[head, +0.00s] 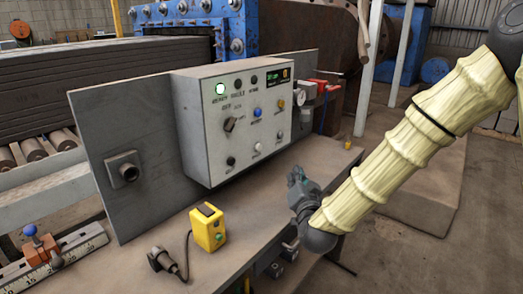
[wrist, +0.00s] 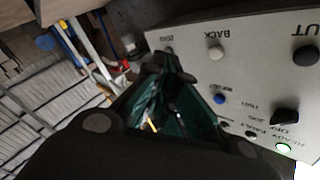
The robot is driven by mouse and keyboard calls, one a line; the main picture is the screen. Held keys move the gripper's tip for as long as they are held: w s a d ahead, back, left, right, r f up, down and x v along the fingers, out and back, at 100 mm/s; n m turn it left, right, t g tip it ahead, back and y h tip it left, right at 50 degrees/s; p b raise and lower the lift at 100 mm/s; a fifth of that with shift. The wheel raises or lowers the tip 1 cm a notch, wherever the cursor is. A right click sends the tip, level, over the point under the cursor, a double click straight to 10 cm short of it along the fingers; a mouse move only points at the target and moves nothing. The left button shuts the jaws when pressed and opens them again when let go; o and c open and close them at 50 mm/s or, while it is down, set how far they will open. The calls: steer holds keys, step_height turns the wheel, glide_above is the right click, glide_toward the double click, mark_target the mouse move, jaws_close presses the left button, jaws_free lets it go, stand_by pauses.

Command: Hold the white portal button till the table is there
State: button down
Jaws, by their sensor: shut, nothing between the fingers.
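The white button (head: 258,147) is in the bottom row of the grey control box in the head view. In the wrist view the panel appears upside down, and the white button (wrist: 216,52) shows by the word BACK. My gripper (head: 295,175) is shut and empty, in front of the box and right of and below the white button in the head view. It looks apart from the button. In the wrist view its dark fingers (wrist: 168,75) stand left of the button, partly over the panel's edge. I see no clear table arriving.
The control box (head: 200,135) also carries a lit green lamp (head: 220,88), a selector knob (head: 229,124), a blue button (head: 257,113) and a yellow button (head: 281,104). A yellow box (head: 208,228) and a black plug (head: 162,261) are on the bench below.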

mark_target(258, 147)
steer(key=shift+m+t, duration=0.3)
steer(key=shift+t, duration=0.3)
steer(key=r, duration=0.1)
steer(key=w+r, duration=0.1)
steer(key=r, duration=0.3)
steer(key=shift+w+a+r, duration=0.1)
steer(key=shift+w+a, duration=0.1)
steer(key=shift+w, duration=0.2)
steer(key=w+a, duration=0.5)
steer(key=a, duration=0.2)
steer(key=shift+w+a, duration=0.15)
steer(key=shift+a, duration=0.05)
stand_by(0.9)
steer(key=shift+w+a, duration=0.15)
steer(key=shift+a, duration=0.1)
